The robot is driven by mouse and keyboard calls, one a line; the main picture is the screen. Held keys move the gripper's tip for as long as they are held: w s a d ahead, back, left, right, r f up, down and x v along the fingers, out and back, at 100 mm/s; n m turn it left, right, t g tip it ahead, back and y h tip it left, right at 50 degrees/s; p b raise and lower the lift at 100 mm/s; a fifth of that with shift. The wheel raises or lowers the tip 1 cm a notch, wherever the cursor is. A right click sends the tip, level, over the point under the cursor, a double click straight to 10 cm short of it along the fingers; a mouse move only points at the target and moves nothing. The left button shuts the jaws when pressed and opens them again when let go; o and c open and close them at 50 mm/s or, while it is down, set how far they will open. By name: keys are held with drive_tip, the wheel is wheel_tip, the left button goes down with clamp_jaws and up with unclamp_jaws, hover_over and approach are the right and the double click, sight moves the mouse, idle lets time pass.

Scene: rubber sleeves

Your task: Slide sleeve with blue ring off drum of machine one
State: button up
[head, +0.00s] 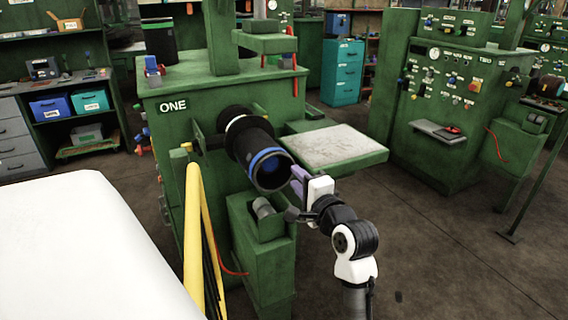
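Machine one (165,150) is a green machine with a "ONE" label on its front. A black sleeve with a blue ring (262,157) sticks out from the machine's front, pointing toward me and down to the right. The blue ring is close to its open near end. A pale band shows behind the sleeve where it meets the machine; the drum itself is mostly hidden. My gripper (297,181), with purple fingers, is just right of the sleeve's near end. Whether it touches the sleeve, and whether its fingers are apart, I cannot tell.
A grey-topped green shelf (335,147) juts out right of the sleeve. A yellow rail (194,240) stands left of it, and a green box (262,240) is below. A second green machine (450,100) stands at the right. Open floor (450,270) lies at the front right.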

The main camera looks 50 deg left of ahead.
approach(262, 158)
drive_tip(key=w+a, duration=0.5)
drive_tip(key=a, duration=0.1)
drive_tip(key=shift+w+a+r+p, duration=0.1)
drive_tip(key=shift+w+a+p, duration=0.1)
drive_tip(key=shift+a, duration=0.25)
drive_tip(key=shift+w+a+r+p, duration=0.1)
drive_tip(key=shift+w+a+p, duration=0.15)
drive_tip(key=shift+a, duration=0.15)
clamp_jaws()
